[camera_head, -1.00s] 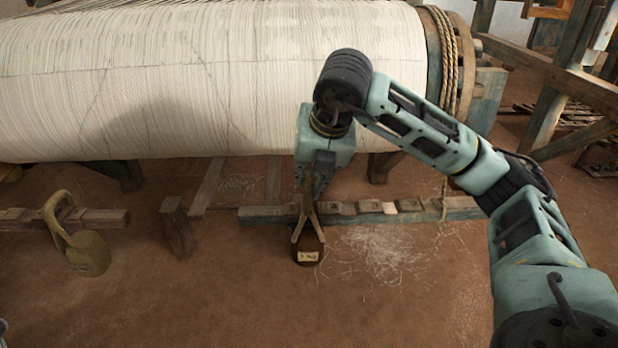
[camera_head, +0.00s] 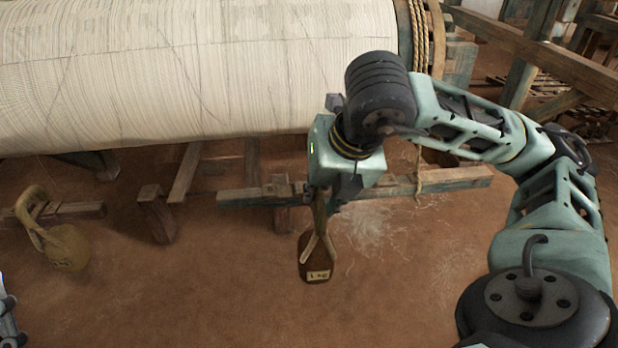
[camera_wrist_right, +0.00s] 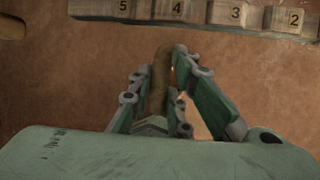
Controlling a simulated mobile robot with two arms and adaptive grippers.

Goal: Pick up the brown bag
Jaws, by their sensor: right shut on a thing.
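The brown bag (camera_head: 318,262) is a small dark brown pouch with a pale tag and a tan strap (camera_head: 320,215). It hangs below my right gripper (camera_head: 326,198) in the head view, in front of the notched beam. My right gripper is shut on the strap. In the right wrist view the strap shows between the fingers (camera_wrist_right: 161,75); the bag's body is hidden there. A small part of what seems to be my left gripper (camera_head: 8,318) shows at the lower left edge, apart from the bag.
An olive bag (camera_head: 66,248) with a strap loops by a short left beam (camera_head: 75,210). The notched beam (camera_head: 450,178) has numbered blocks (camera_wrist_right: 236,14) in the wrist view. The large warp roll (camera_head: 200,75) stands behind. The front floor (camera_head: 190,300) is clear.

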